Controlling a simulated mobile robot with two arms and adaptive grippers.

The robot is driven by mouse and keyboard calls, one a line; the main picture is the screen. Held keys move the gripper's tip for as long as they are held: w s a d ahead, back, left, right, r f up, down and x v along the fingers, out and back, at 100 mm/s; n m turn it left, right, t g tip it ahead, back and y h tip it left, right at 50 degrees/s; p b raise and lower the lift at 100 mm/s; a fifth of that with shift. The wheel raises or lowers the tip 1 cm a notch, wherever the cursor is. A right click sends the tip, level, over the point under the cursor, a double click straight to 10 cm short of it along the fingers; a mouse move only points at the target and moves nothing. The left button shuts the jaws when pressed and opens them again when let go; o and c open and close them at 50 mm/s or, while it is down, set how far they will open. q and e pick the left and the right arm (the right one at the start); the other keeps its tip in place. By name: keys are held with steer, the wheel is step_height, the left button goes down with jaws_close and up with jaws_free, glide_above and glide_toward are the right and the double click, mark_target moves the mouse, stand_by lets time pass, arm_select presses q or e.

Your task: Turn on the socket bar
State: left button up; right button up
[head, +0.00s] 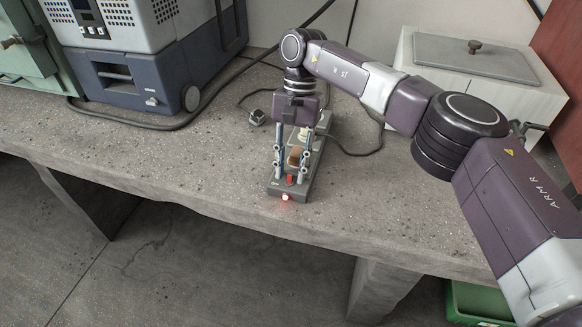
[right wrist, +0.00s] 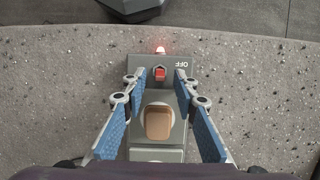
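The grey socket bar (head: 276,190) lies on the bench near its front edge; it also shows in the right wrist view (right wrist: 136,68). A small red switch (right wrist: 160,72) sits near its front end, beside the word OFF, which reads upside down there. A lamp (right wrist: 161,50) at the end glows red. My right gripper (head: 290,176) points down over the bar, open and empty. In the right wrist view its fingertips (right wrist: 159,76) are apart, one on each side of the switch. Whether they touch the bar, I cannot tell. My left gripper is not in view.
A brown piece (right wrist: 158,122) sits on the bar between my fingers. A loose plug (head: 257,117) and dark cables lie behind. A blue-grey machine (head: 150,75) stands back left, a pale lidded box (head: 520,100) back right. The bench is bare left of the bar.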

steer(key=shift+v, duration=3.75)
